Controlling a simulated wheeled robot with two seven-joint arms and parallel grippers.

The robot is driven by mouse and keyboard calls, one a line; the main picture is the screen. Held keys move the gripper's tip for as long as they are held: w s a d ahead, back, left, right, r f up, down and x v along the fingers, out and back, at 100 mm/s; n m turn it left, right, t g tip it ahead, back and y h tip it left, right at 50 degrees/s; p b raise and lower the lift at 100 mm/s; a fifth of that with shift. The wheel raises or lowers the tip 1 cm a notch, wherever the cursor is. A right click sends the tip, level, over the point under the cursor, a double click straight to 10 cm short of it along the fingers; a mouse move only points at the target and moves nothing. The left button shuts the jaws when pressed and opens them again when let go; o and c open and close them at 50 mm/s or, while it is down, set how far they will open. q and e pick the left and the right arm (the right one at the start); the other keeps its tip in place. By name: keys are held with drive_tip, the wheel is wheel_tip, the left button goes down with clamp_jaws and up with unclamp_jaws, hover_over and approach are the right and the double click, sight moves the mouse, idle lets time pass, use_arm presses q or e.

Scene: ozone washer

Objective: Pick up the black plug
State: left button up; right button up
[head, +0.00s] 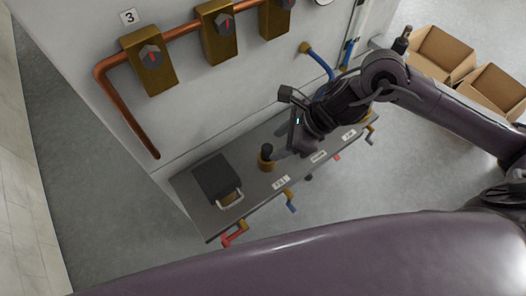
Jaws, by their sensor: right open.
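The black plug (267,150) stands upright in a brass fitting (267,164) on the grey shelf (253,190) of the machine. My right gripper (292,120) reaches in from the right and is above and to the right of the plug, apart from it in the picture. Its jaws are open, and I see nothing between them. The gripper and wrist hide part of the shelf behind them. My left gripper is not in view.
A dark box with a pale handle (217,178) sits on the shelf's left part. Coloured valve handles (235,234) stick out along the front edge. A copper pipe (128,115) and brass blocks (151,62) are on the wall. Open cardboard boxes (446,49) stand at upper right.

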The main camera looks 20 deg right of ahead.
sight(269, 148)
drive_tip(key=shift+w+a+f+p, duration=0.2)
drive_tip(key=shift+a+f+p, duration=0.4)
drive_tip(key=shift+a+f, duration=0.25)
drive_tip(key=x, duration=0.2)
drive_tip(key=shift+w+a+f, duration=0.1)
drive_tip(key=shift+a+f, duration=0.1)
drive_tip(key=shift+f, duration=0.05)
drive_tip(key=c, duration=0.6)
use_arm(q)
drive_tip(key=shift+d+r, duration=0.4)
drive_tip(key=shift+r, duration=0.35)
use_arm(e)
drive_tip(key=shift+d, duration=0.1)
drive_tip(key=c, duration=0.4)
drive_tip(key=shift+r, duration=0.1)
drive_tip(key=shift+c, duration=0.2)
